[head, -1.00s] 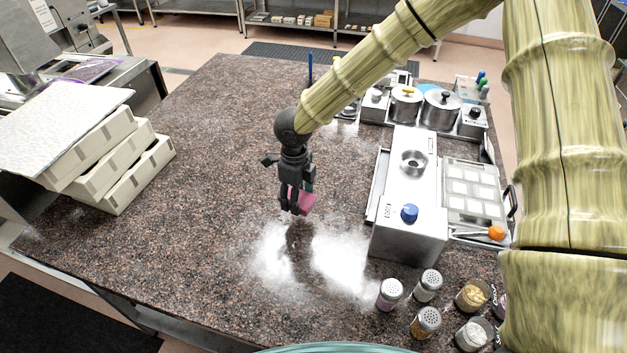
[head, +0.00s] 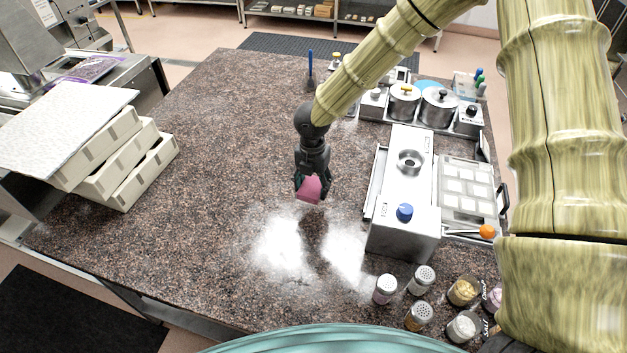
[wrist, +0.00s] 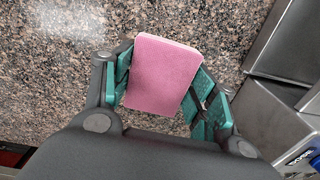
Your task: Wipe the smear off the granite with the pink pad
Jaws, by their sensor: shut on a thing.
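The pink pad (head: 308,190) is held in my gripper (head: 312,188), which is shut on it and points down over the middle of the granite (head: 230,140). In the wrist view the pad (wrist: 163,72) sits between the two teal-lined fingers. A dark reflection lies below the pad in the head view; it seems to be a little above the stone. Two bright whitish patches (head: 282,246) lie on the granite just nearer than the pad. I cannot tell how much is smear and how much is glare. A pale patch (wrist: 85,20) also shows at the wrist view's upper left.
A steel unit with a blue knob (head: 404,213) stands right of the gripper. Several shakers and small jars (head: 418,316) stand at the front right. Lidded pots (head: 439,106) stand at the back right. Stacked pale trays (head: 140,170) are at the left. The granite's left-middle is clear.

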